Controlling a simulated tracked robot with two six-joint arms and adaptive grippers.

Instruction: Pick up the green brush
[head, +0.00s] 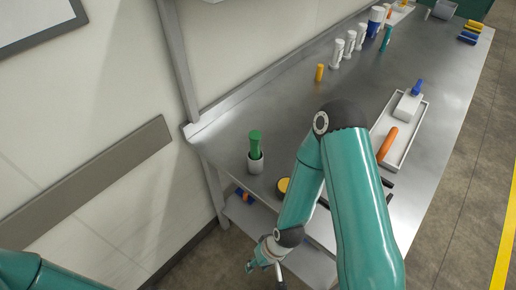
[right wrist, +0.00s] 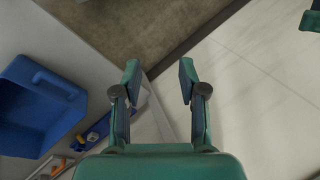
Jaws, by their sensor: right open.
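The green brush (head: 254,141) stands upright in a small pale cup (head: 256,164) near the left end of the steel table, in the head view. My right gripper (head: 264,273) is low, beyond the table's near left end, below and apart from the brush. In the right wrist view it also shows (right wrist: 158,74), with its two fingers spread and nothing between them. The brush does not show in the right wrist view. My left gripper does not clearly show; only a piece of my left arm is at the head view's lower left.
A yellow-topped round item (head: 283,185) sits right of the cup, by my right arm. A white tray (head: 408,146) with an orange-handled item lies farther right. White bottles (head: 337,53) stand at the back. A blue bin (right wrist: 38,105) shows at left in the wrist view.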

